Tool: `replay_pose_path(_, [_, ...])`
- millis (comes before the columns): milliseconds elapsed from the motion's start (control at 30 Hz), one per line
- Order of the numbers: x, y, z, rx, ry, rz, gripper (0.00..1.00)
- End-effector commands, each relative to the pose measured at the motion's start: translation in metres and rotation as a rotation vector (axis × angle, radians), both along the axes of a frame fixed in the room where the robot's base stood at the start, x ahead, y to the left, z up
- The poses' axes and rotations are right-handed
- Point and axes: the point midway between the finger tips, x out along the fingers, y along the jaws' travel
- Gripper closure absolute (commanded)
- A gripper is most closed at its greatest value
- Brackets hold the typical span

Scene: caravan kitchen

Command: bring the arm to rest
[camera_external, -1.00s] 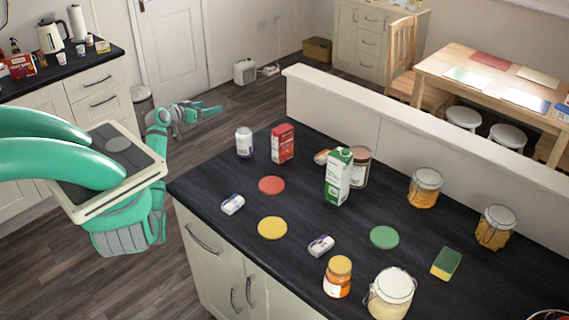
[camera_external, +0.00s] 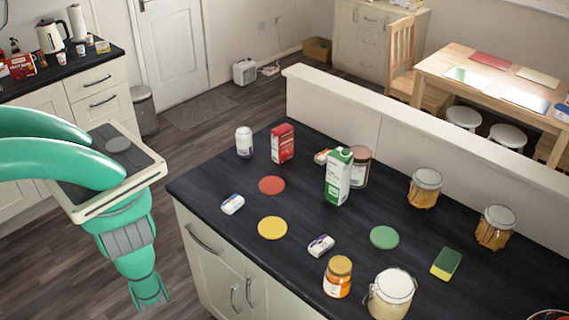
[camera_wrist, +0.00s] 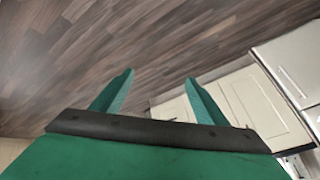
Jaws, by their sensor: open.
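My arm (camera_external: 128,240) hangs at the left in the external view, beside the dark island counter and clear of it. Its lower part points down toward the wooden floor. I cannot make out the fingers in that view. In the wrist view my gripper (camera_wrist: 159,78) has its two green fingers spread apart with nothing between them. Behind the fingers are floor planks and pale cabinet doors (camera_wrist: 240,103).
The island counter (camera_external: 215,190) holds a milk carton (camera_external: 339,177), a red box (camera_external: 282,143), several jars, coloured discs and small packets. A bin (camera_external: 144,110) stands beyond my arm.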

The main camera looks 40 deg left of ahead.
Motion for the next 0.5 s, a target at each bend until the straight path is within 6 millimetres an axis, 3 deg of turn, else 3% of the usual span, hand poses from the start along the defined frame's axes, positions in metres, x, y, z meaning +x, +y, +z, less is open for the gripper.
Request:
replay_pose_path(33, [-0.023,-0.018,-0.024,-0.036,0.059,0.01,0.33])
replay_pose_path(100, [-0.051,-0.041,-0.051,-0.077,0.142,0.016,0.33])
replay_pose_path(300, [-0.112,-0.12,-0.116,-0.186,0.35,0.005,0.33])
replay_pose_path(400, [-0.123,-0.166,-0.141,-0.217,0.425,-0.027,0.33])
replay_pose_path(500, [-0.113,-0.204,-0.155,-0.205,0.453,-0.079,0.33])
